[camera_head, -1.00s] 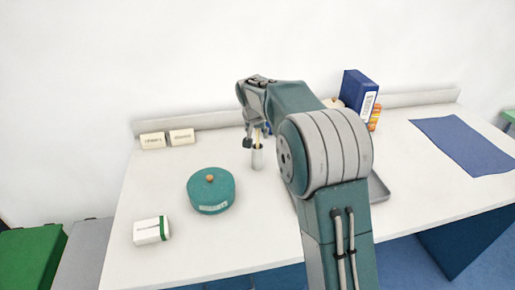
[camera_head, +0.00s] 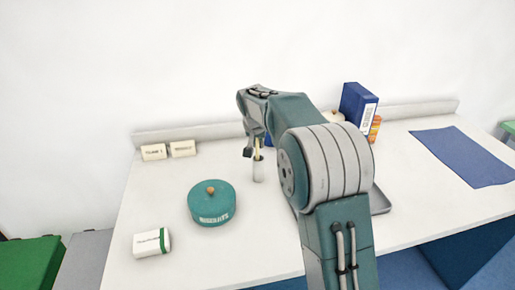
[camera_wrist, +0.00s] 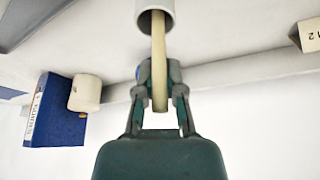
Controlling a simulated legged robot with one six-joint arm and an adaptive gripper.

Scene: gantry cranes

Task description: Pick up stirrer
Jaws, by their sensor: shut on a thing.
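The stirrer (camera_wrist: 158,48) is a pale wooden stick. In the wrist view its one end is inside a light grey cylindrical holder (camera_wrist: 145,14), and its other end lies between my fingers. My gripper (camera_wrist: 160,90) is shut on the stirrer near its free end. In the head view the holder (camera_head: 258,170) stands upright on the table, with the stirrer (camera_head: 257,146) rising from it. My gripper (camera_head: 252,147) is at its top, partly hidden by my arm.
A teal lidded tin (camera_head: 211,206) and a white-green box (camera_head: 151,243) stand left of the holder. A blue box (camera_head: 357,105), a grey tray (camera_head: 380,200) and a blue mat (camera_head: 462,155) are to the right.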

